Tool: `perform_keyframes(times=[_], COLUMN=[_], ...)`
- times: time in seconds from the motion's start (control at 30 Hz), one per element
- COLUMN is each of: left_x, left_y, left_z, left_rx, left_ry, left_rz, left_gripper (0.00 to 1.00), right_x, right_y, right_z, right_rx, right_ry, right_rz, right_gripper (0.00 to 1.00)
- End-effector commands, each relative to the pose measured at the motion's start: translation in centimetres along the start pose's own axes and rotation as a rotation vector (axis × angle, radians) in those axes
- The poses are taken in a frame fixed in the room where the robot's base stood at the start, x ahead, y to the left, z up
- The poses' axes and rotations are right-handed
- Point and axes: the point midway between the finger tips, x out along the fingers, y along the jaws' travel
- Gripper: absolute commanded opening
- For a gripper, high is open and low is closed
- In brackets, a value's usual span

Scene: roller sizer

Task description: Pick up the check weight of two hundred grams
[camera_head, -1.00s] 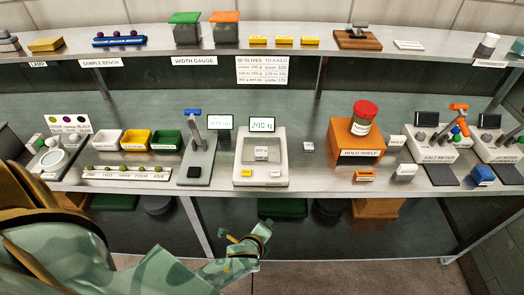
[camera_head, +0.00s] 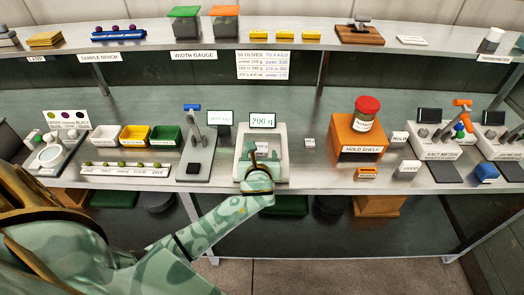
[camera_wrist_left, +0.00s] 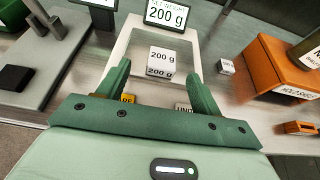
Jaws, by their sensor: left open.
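The check weight of two hundred grams (camera_wrist_left: 161,58) is a small white block marked "200 g" on its top and front. It sits on the pan of a pale scale (camera_head: 279,139) whose display (camera_head: 262,120) reads 200 g. My left gripper (camera_head: 262,158) is over the front of the scale and partly covers the weight in the head view. In the left wrist view its two fingers stand apart, one on each side in front of the weight, with nothing between them. My right gripper is not in view.
An orange hold shelf (camera_head: 345,137) with a red-lidded jar (camera_head: 366,112) is to the right. A small white block (camera_head: 309,143) lies between scale and shelf. A raised shelf (camera_head: 300,40) runs behind.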

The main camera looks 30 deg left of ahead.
Motion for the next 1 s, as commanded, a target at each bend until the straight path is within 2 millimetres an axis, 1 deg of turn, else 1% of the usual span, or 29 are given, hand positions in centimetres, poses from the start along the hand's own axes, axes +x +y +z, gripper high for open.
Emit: perform_keyframes(times=[0.07,0.2,0.33,0.43,0.63,0.67,0.7,0.77,0.8,0.83,1.0], left_x=[0.7,3.0,4.8,5.4,5.4,5.3,5.3,5.3,5.3,5.3,5.3], left_y=[0.0,-0.4,-0.4,-0.4,-0.4,-0.4,-0.4,-0.4,-0.4,-0.4,-0.4], left_z=[-0.1,-0.3,-0.2,-0.1,0.0,0.0,0.0,0.0,0.0,-0.1,0.0], left_rx=[0.000,0.001,0.001,0.000,0.000,0.000,0.000,0.000,0.000,0.000,0.000], left_ry=[0.000,0.001,0.001,0.001,0.001,0.001,0.001,0.001,0.001,0.001,0.000], left_rz=[0.001,0.001,0.001,0.000,0.000,0.000,0.000,0.000,0.000,0.000,0.000], left_gripper=[0.65,0.65,0.65,0.65,0.65,0.57,0.46,0.29,0.18,0.12,0.12], right_x=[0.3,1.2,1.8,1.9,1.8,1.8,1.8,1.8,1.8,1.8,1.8], right_y=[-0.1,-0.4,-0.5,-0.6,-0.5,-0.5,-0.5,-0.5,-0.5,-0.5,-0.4], right_z=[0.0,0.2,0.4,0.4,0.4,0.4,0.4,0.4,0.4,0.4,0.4], right_rx=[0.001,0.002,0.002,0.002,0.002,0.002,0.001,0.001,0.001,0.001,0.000], right_ry=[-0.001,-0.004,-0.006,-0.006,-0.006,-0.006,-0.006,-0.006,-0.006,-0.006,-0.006], right_rz=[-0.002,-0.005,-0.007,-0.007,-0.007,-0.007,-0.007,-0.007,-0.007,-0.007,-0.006], right_gripper=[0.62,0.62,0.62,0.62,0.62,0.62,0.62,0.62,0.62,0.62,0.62])
